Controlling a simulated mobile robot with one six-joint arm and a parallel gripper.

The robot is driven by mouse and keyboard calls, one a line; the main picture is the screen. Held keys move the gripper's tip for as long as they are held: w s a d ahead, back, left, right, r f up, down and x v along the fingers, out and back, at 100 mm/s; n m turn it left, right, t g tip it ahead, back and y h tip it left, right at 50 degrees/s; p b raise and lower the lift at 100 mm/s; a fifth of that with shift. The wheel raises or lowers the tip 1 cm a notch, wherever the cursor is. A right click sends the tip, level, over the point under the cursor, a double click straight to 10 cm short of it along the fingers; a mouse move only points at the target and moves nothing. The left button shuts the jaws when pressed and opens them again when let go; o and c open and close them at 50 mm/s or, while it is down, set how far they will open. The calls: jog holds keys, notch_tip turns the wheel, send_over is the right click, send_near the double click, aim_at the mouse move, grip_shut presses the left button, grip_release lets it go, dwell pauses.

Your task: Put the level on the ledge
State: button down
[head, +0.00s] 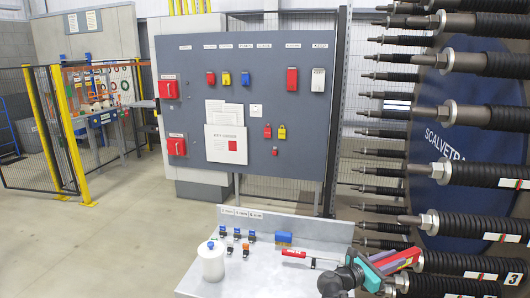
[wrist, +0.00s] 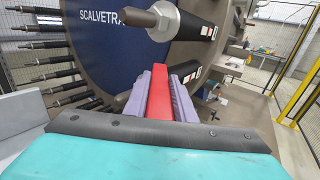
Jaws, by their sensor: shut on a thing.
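My gripper (wrist: 158,95) is shut on the red level (wrist: 159,88), a long bar that stretches away between the two purple finger pads in the wrist view. In the head view the red level (head: 398,258) shows at lower right, close to the black rods of the stack, with my gripper (head: 376,268) at its left end. The level is held in the air, just right of the metal bench. I cannot tell for certain which surface is the ledge.
Threaded rods jut from the blue-faced stack (head: 460,140) at right. Open floor lies at left.

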jog(key=a+f+n+t+y+b, duration=0.1)
jog(key=a+f+t, duration=0.1)
jog(key=a, duration=1)
jog(key=a+f+n+t+y+b, duration=0.1)
jog(key=a+f+n+t, duration=0.1)
jog(key=a, duration=1.1)
jog(key=shift+w+a+t+b, duration=0.25)
jog(key=shift+w+t+b, duration=0.05)
jog(key=shift+w+b, duration=0.1)
jog(key=shift+a+n+y, duration=0.15)
jog(key=shift+n+y, duration=0.15)
